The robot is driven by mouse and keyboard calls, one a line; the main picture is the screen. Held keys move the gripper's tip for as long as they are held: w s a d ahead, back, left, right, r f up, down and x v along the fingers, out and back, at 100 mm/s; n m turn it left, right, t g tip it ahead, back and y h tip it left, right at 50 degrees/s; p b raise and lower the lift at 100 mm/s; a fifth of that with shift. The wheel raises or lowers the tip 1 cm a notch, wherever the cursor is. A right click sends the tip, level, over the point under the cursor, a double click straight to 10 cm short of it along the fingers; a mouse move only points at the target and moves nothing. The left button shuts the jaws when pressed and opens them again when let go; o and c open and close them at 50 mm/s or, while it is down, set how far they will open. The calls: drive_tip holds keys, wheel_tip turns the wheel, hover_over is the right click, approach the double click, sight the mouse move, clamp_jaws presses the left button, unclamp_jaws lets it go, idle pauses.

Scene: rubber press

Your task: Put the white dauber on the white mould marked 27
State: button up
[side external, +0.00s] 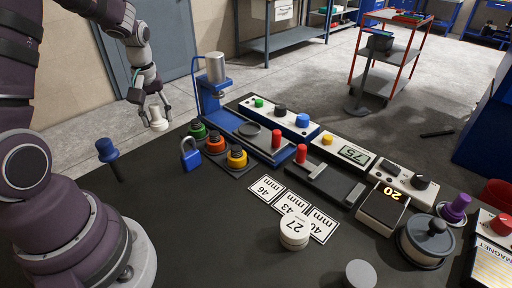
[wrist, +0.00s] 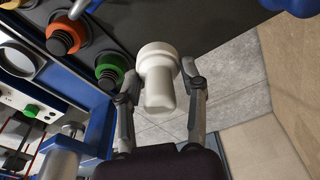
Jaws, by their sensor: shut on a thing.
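My gripper (side external: 157,106) is shut on the white dauber (side external: 158,124) and holds it in the air at the far left, past the table's back edge. In the wrist view the dauber (wrist: 159,78) sits between the two fingers of my gripper (wrist: 160,92). The white mould marked 27 (side external: 294,233) stands on the table near the front middle, with its number facing up. It is well apart from my gripper and partly overlaps the printed cards in the picture.
Printed mm cards (side external: 266,188) lie behind the mould. A grey disc (side external: 360,274) lies at the front edge.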

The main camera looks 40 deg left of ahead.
drive_tip(key=d+r+m, duration=0.2)
drive_tip(key=d+m, duration=0.5)
drive_tip(key=d, duration=1.1)
drive_tip(key=s+d+m+t+h, duration=0.1)
drive_tip(key=s+d+m+h, duration=0.1)
drive_tip(key=s+d+m, duration=0.65)
drive_tip(key=n, duration=0.2)
hover_over(299, 221)
drive_tip(key=shift+s+a+f, duration=0.1)
drive_tip(key=shift+s+f, duration=0.1)
drive_tip(key=shift+f, duration=0.4)
drive_tip(key=shift+s+f, duration=0.15)
drive_tip(key=shift+f, duration=0.4)
drive_tip(key=f, duration=0.3)
drive_tip(key=shift+w+f, duration=0.2)
drive_tip(key=shift+f, duration=0.05)
drive_tip(key=o, duration=1.1)
drive_tip(key=shift+f, duration=0.1)
drive_tip(key=shift+o, duration=0.2)
